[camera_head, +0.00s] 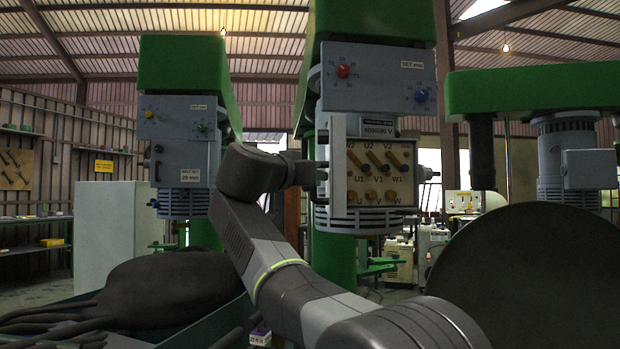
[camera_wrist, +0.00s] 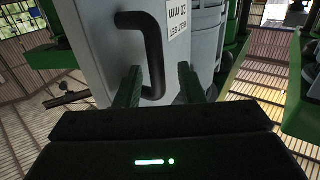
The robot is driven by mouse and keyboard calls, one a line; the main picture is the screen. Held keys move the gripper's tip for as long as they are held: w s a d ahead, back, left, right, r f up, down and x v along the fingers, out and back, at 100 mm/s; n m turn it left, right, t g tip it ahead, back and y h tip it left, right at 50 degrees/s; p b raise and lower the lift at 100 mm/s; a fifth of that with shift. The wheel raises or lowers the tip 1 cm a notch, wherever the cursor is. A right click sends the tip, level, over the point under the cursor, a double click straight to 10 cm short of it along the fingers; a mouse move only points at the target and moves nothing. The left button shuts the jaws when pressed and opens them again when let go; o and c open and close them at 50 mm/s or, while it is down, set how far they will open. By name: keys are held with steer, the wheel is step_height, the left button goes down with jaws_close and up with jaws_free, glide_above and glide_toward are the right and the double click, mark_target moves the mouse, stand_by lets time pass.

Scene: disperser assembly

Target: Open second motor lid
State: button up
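The second motor (camera_head: 370,80) is the middle machine. Its terminal box (camera_head: 345,190) faces the head camera uncovered, with terminals marked U, V, W in view. Its grey lid (camera_wrist: 108,50) fills much of the wrist view, with a black handle (camera_wrist: 155,50) and a belt-set label. In the head view the lid seems edge-on at the box's left side, so its face is hidden there. My gripper (camera_wrist: 160,85) has its two green fingers apart, one on each side of the handle, with gaps showing. In the head view my gripper (camera_head: 309,171) is left of the box.
Another motor unit (camera_head: 185,140) with a closed lid stands at left. A large dark disc (camera_head: 535,280) fills the lower right, below a third green machine (camera_head: 535,90). A dark bundle (camera_head: 165,295) lies at lower left.

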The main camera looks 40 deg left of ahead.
steer(key=s+d, duration=0.2)
steer(key=s, duration=1.1)
steer(key=shift+s+p, duration=0.2)
steer(key=shift+p, duration=0.15)
steer(key=shift+d, duration=0.1)
steer(key=w, duration=0.4)
steer(key=w+a, duration=0.1)
steer(key=w, duration=0.4)
steer(key=w+a, duration=0.1)
steer(key=w, duration=0.4)
steer(key=shift+b, duration=0.35)
steer(key=shift+r, duration=0.1)
